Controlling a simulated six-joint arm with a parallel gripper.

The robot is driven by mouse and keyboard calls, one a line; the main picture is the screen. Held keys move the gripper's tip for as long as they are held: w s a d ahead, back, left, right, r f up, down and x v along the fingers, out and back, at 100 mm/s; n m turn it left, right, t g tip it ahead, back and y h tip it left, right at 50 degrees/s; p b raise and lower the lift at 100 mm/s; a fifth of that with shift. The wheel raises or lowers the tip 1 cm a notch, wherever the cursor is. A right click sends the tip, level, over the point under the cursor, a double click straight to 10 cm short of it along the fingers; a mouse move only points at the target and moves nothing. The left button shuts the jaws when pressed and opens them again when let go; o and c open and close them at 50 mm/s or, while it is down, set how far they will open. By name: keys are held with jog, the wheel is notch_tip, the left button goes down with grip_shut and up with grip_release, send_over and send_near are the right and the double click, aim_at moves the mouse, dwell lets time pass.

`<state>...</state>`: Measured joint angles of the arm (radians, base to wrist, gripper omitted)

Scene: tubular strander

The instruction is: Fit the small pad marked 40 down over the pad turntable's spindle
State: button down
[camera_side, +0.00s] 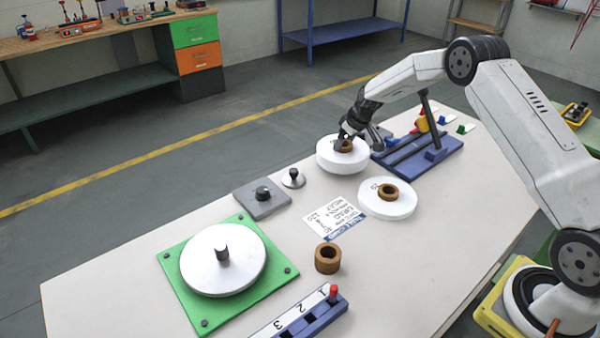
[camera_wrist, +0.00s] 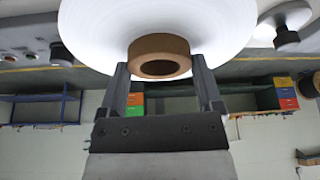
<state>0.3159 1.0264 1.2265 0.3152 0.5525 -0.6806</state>
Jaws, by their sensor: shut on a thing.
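My gripper (camera_side: 346,142) is shut on the brown hub (camera_wrist: 160,55) of a white pad (camera_side: 343,160), at the far part of the table. In the wrist view the white pad (camera_wrist: 95,35) spreads beyond the hub, with one finger on each side of the hub. I cannot read any mark on this pad, nor tell whether it is clear of the table. A second white pad (camera_side: 388,205) with a brown hub lies to its right; its mark is too small to read. A turntable (camera_side: 215,275) with a pale disc and dark upright spindle (camera_side: 222,253) stands on a green plate, its spindle bare.
A grey plate with a black knob (camera_side: 262,193) and a small silver part (camera_side: 293,178) lie between. A label card (camera_side: 335,217), a loose brown ring (camera_side: 327,258) and a blue numbered holder (camera_side: 310,315) lie nearer. A blue stand (camera_side: 420,155) is beside the held pad.

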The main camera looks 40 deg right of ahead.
jog(key=s+r, duration=0.1)
jog(key=r, duration=0.1)
jog(key=s+r, duration=0.2)
jog(key=s+a+r, duration=0.1)
jog(key=r, duration=0.1)
jog(key=shift+s+r, duration=0.35)
jog(key=shift+r, duration=0.05)
jog(key=s+a+r, duration=0.2)
jog(key=s+r, duration=0.2)
jog(key=s, duration=0.5)
jog(key=shift+a, duration=0.1)
jog(key=shift+w, duration=0.1)
jog(key=w+a+n+y, duration=0.1)
jog(key=w+a+n, duration=0.2)
jog(key=a, duration=0.7)
jog(key=w+a+n+y, duration=0.1)
jog(key=w+a+n, duration=0.2)
jog(key=a, duration=0.7)
jog(key=s+a+n+g, duration=0.1)
jog(key=a+n, duration=0.2)
jog(key=a, duration=0.8)
jog(key=s+a+f+n+g+y, duration=0.1)
jog(key=s+a+n, duration=0.1)
jog(key=a, duration=1)
jog(key=shift+s+a+f+n+g+y, duration=0.2)
jog(key=shift+s+n+g+y, duration=0.15)
jog(key=shift+n, duration=0.35)
